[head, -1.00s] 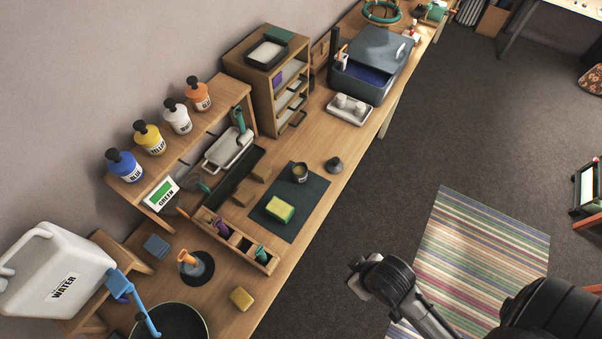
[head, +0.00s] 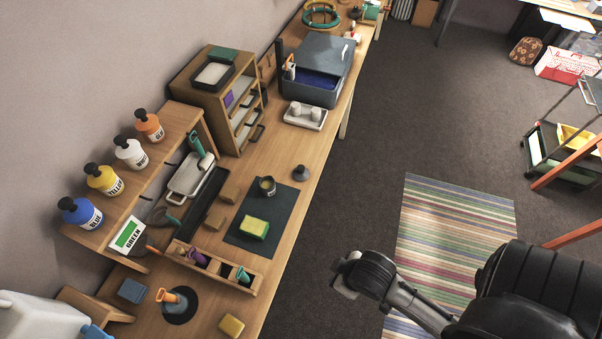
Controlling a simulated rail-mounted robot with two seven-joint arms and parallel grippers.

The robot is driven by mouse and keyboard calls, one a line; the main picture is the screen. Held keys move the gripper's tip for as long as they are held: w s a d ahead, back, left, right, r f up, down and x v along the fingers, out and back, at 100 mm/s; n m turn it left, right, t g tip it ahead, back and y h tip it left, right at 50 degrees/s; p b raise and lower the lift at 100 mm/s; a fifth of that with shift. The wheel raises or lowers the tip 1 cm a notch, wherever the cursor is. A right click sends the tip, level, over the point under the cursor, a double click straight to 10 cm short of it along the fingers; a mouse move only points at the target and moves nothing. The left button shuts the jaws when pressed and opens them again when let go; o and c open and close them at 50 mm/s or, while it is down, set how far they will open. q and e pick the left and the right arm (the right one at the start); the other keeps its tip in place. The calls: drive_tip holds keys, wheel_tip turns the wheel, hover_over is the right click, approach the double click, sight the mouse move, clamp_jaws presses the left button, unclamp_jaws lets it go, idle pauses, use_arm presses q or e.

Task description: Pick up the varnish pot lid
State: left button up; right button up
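A small dark grey knobbed piece (head: 302,174), which looks like the varnish pot lid, lies on the bench near its front edge, just right of the dark mat. A small open pot (head: 267,186), apparently the varnish pot, stands on the mat with its pale inside showing. My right arm comes in from the lower right. The light grey end of that arm, apparently my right gripper (head: 345,276), hangs over the floor, well apart from the lid. Its fingers cannot be made out. My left gripper is not in view.
On the dark mat (head: 245,247) lies a yellow-green sponge (head: 254,228). A wooden holder (head: 215,268) with coloured tools stands nearer. A white tray (head: 305,116) and grey-blue box (head: 318,70) stand farther along. A striped rug (head: 440,210) lies on clear floor.

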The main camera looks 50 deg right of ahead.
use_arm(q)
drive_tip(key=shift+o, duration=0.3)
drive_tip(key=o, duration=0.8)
